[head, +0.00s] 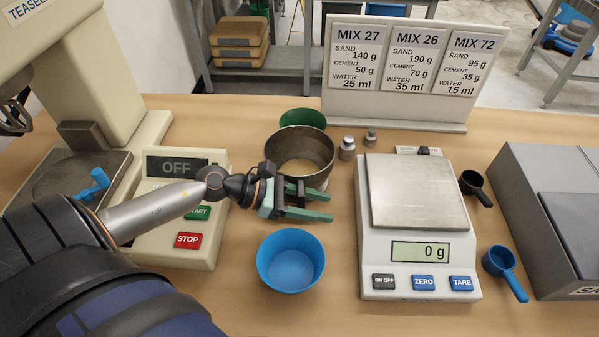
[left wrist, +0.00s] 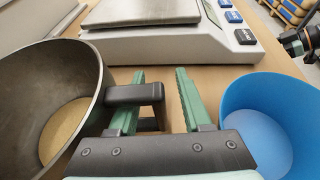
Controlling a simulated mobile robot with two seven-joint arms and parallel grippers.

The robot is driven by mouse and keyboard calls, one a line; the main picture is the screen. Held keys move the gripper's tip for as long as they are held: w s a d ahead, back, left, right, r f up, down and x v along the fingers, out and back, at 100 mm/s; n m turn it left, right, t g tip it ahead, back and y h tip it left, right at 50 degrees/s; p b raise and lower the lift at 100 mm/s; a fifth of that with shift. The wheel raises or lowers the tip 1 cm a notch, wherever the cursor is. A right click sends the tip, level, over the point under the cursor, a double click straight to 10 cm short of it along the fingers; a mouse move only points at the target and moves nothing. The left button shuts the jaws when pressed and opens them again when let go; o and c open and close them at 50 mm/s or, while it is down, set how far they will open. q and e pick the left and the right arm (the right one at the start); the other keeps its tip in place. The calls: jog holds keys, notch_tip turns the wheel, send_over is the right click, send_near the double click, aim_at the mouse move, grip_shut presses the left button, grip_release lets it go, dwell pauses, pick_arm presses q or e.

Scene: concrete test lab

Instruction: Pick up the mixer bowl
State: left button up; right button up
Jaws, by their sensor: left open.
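The mixer bowl, a dark metal bowl (head: 302,142), stands on the wooden table with a tan patch at its bottom. It also shows large at the left of the left wrist view (left wrist: 45,75). A black and green part there (left wrist: 293,42) looks like my right gripper.
A scale (head: 417,205) reading 0 g stands to the right. A control box (head: 170,248) reading OFF is left. A green bowl (head: 303,118) and small metal weights (head: 347,148) stand close behind and beside the metal bowl. Scoops (head: 500,262) and a grey box (head: 520,200) are farther right.

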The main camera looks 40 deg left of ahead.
pick_arm(q)
grip_shut()
jog(key=shift+r, duration=0.1)
dwell(1.2)
